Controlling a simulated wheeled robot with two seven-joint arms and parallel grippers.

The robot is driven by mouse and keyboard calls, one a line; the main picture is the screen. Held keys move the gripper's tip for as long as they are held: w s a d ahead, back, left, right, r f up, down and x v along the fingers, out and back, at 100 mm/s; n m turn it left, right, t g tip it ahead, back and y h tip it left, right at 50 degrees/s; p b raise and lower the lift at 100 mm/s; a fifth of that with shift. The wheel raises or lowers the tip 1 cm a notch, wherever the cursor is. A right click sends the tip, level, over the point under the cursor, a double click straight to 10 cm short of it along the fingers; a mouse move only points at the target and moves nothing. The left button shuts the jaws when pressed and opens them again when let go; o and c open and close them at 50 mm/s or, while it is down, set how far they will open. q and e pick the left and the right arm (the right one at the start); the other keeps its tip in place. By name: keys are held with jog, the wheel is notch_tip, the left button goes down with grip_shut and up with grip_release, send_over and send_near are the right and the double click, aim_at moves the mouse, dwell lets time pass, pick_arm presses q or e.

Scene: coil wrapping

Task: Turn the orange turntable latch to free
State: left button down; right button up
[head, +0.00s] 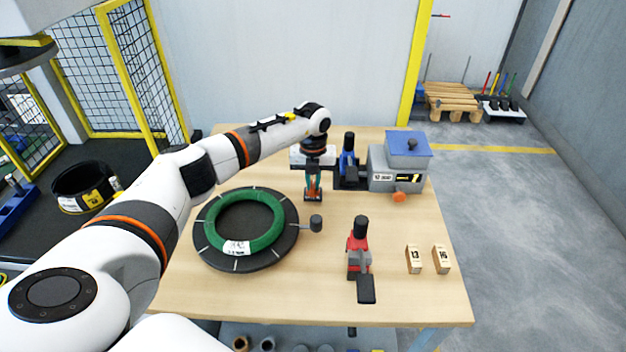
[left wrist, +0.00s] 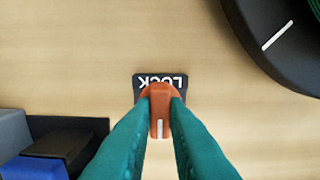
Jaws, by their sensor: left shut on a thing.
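The orange turntable latch (left wrist: 160,104) sits on the table beside a small black plate marked LOCK (left wrist: 179,84), which reads upside down in the left wrist view. A short white line marks the latch's near end, which points down in that view. My left gripper (head: 313,196) reaches down over it, and its teal fingers (left wrist: 160,112) are shut on the latch, one on each side. In the head view the fingers hide most of the latch. The black turntable (head: 204,247) carries a green coil (head: 213,222) and stands to the left, apart from the gripper. My right gripper is not in view.
Behind and right of the gripper are a blue-and-black tool (head: 348,160) and a grey box with a blue lid (head: 408,144). A red-and-black clamp (head: 359,250) and two numbered wooden blocks (head: 413,260) stand at front right.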

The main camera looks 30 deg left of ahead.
aim_at(313, 184)
pick_arm(q)
jog(key=shift+r, duration=0.1)
dwell(0.3)
jog(key=c, duration=1.4)
grip_release()
jog(key=shift+c, duration=0.2)
notch_tip(313, 184, up, 12)
jog(key=b, duration=0.2)
jog(key=shift+b, duration=0.35)
